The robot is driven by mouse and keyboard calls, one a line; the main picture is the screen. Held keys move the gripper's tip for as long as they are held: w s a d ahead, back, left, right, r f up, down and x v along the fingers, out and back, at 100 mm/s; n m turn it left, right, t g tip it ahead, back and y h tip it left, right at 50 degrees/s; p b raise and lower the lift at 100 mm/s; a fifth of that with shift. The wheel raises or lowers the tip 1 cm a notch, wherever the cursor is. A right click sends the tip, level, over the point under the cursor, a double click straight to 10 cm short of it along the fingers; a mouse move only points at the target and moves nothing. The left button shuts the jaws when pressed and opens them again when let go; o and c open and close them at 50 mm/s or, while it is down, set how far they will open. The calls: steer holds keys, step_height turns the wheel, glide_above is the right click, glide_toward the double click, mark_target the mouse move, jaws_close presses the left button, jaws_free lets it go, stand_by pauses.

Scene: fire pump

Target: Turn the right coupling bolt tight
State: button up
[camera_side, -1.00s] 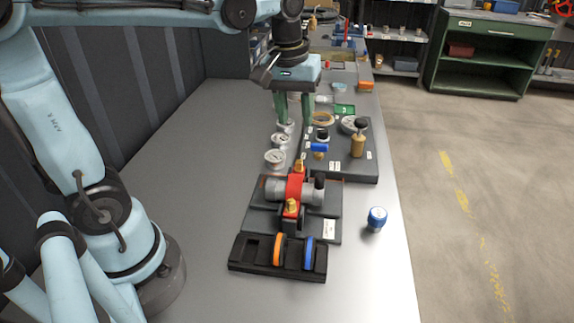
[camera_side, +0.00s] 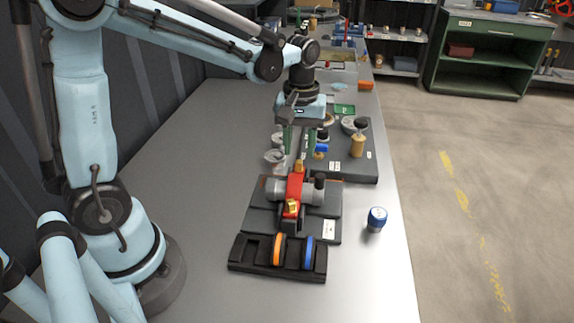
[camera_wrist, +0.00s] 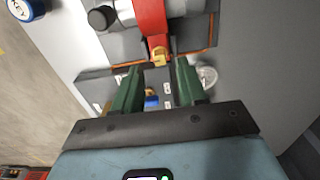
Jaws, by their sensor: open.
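The pump's red coupling (camera_side: 295,187) sits across the grey pump body on a dark stepped base, and also shows in the wrist view (camera_wrist: 151,18). It has a brass bolt at its far end (camera_side: 299,169) and another at its near end (camera_side: 292,206). My gripper (camera_side: 298,151) is open and empty, pointing down just beyond and above the far bolt. In the wrist view, that bolt (camera_wrist: 159,56) lies just ahead of the gap between the green fingertips (camera_wrist: 158,68). The fingers appear apart from it. The near bolt is not visible in the wrist view.
A black rack (camera_side: 255,261) with an orange ring (camera_side: 278,250) and a blue ring (camera_side: 308,252) stands in front. A blue-capped jar (camera_side: 376,219) stands at right. A board with a wooden-handled tool (camera_side: 357,145) lies behind right. The bench's left side is clear.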

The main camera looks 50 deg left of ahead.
mark_target(299, 161)
steer(key=shift+f, duration=1.65)
jaws_close()
